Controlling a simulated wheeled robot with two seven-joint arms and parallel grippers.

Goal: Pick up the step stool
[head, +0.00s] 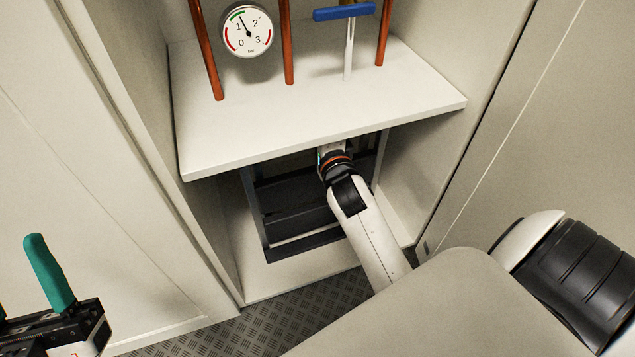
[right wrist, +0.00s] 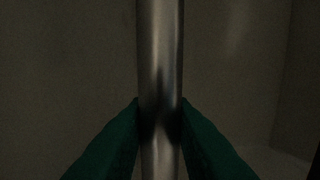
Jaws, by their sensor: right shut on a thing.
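The step stool (head: 295,205), with dark treads and a grey metal frame, stands in the lower compartment of the cabinet. The shelf above hides its top. My right gripper (head: 330,150) reaches in under the shelf at the stool's upper part, its fingers mostly hidden in the head view. In the right wrist view, its two green fingers (right wrist: 160,115) are shut on an upright shiny metal tube (right wrist: 160,50) of the stool. My left gripper (head: 30,275) is at the lower left, away from the stool. One teal finger stands clear and the other is barely at the picture's edge; it looks open.
A white shelf (head: 310,115) hangs close above the stool, carrying copper pipes (head: 287,45), a round pressure gauge (head: 247,30) and a blue-handled valve (head: 343,12). Cabinet walls (head: 430,165) close in on both sides. The chequer-plate floor (head: 265,325) in front is clear.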

